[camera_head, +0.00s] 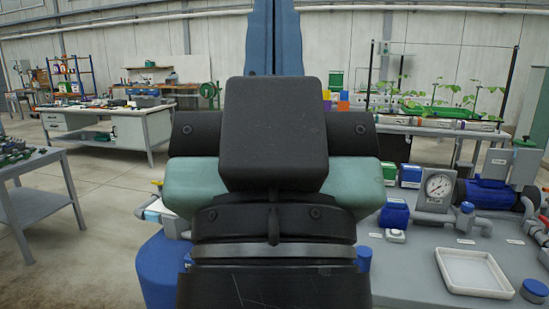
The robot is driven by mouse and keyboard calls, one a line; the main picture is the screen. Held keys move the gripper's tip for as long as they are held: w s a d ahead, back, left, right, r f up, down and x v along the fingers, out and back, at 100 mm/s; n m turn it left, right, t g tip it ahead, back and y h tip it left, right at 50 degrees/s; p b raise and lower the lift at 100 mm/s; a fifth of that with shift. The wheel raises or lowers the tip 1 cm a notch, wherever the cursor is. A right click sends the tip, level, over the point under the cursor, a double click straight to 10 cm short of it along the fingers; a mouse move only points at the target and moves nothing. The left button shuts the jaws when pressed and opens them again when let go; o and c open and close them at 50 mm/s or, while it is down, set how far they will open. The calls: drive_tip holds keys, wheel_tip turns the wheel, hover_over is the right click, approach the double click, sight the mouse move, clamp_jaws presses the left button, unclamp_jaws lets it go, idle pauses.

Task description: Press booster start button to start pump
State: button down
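A blue pump (485,193) lies on the grey skid table (400,280) at the right. A small white box with a round top (395,236) sits on the table left of the pump. It may be a button, but its label is too small to read. I cannot tell which part is the booster start button. My arm's dark and teal links fill the middle of the view and hide the left part of the table. My gripper is not in view.
A round gauge (438,187) stands left of the pump. A white tray (472,272) and blue cap (535,290) are at the front right. A plant bench (440,130) stands behind.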

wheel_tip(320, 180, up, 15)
drive_tip(key=p, duration=1.2)
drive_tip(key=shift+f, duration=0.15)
